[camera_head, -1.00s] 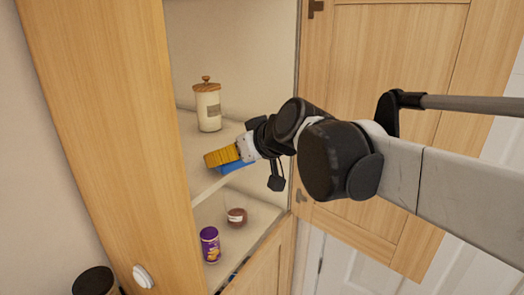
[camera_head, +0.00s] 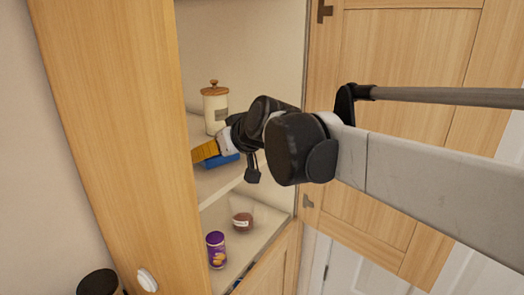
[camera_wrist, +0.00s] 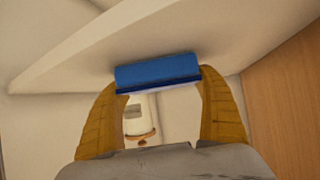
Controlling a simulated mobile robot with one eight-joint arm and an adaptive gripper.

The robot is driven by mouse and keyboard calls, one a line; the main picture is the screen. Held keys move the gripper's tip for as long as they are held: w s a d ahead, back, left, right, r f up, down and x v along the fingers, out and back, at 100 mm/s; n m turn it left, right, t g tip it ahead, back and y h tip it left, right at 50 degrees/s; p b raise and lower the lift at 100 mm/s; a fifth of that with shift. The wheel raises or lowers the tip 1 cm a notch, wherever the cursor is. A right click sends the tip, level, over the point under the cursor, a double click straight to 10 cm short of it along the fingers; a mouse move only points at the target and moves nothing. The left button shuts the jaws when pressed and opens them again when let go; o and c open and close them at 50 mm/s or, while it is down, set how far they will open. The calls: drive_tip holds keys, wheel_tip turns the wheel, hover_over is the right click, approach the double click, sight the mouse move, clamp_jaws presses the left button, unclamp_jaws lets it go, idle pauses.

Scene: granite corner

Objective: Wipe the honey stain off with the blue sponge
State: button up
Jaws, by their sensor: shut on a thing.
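The blue sponge (camera_head: 222,160) is held by my gripper (camera_head: 207,152) at the cabinet's middle shelf (camera_head: 218,184). In the wrist view the sponge (camera_wrist: 157,72) spans between the two ochre fingers of my gripper (camera_wrist: 163,80), which are shut on it. The sponge is close to the pale shelf surface (camera_wrist: 75,55); I cannot tell whether it touches. No honey stain can be made out in either view. My arm and gripper hide part of the shelf.
A jar with a wooden lid (camera_head: 215,108) stands behind my gripper on the shelf. Below are a purple can (camera_head: 216,250) and a brown-filled bowl (camera_head: 242,219). The left cabinet panel (camera_head: 125,130) is close to the fingers; an open door (camera_head: 405,110) stands right.

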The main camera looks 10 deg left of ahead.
sight(232, 165)
drive_tip(key=shift+w+a+f, duration=0.1)
drive_tip(key=shift+w+a, duration=0.2)
drive_tip(key=shift+a, duration=0.35)
drive_tip(key=shift+w+a, duration=0.25)
drive_tip(key=shift+a, duration=0.4)
drive_tip(key=shift+d, duration=0.1)
drive_tip(key=shift+s+d, duration=0.45)
drive_tip(key=shift+d, duration=0.45)
drive_tip(key=shift+s+d, duration=0.4)
drive_tip(key=shift+d, duration=0.45)
drive_tip(key=shift+s+d, duration=0.25)
drive_tip(key=shift+d, duration=0.5)
drive_tip(key=shift+s+d, duration=0.25)
drive_tip(key=shift+d, duration=0.45)
drive_tip(key=shift+s+d+f, duration=0.1)
drive_tip(key=shift+s+d, duration=0.3)
drive_tip(key=shift+d, duration=0.35)
drive_tip(key=shift+s+d, duration=0.35)
drive_tip(key=shift+d, duration=0.35)
